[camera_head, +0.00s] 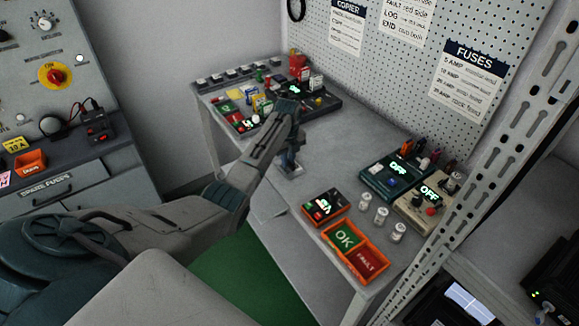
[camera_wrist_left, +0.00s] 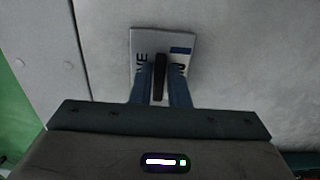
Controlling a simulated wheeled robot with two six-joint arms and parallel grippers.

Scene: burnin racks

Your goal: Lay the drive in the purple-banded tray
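My left gripper (camera_head: 291,160) points down at the near edge of the workbench. A small white-topped piece (camera_head: 291,172) lies right under it on the bench. The left wrist view shows it as a white plate (camera_wrist_left: 138,42) with dark lettering, partly hidden, and a blue patch. A dark upright bar (camera_wrist_left: 160,72) stands on it between my two blue fingers (camera_wrist_left: 160,85). It may be the drive with a grip; I cannot tell whether the fingers touch the bar. I see no purple-banded tray. My right gripper is out of view.
The grey workbench (camera_head: 345,145) is clear around my gripper. An orange tray (camera_head: 379,262) marked OK and FAULT, a small red-and-green box (camera_head: 325,207), small jars and two units reading OFF (camera_head: 392,178) stand to the right. A metal rack (camera_head: 490,160) rises at the right.

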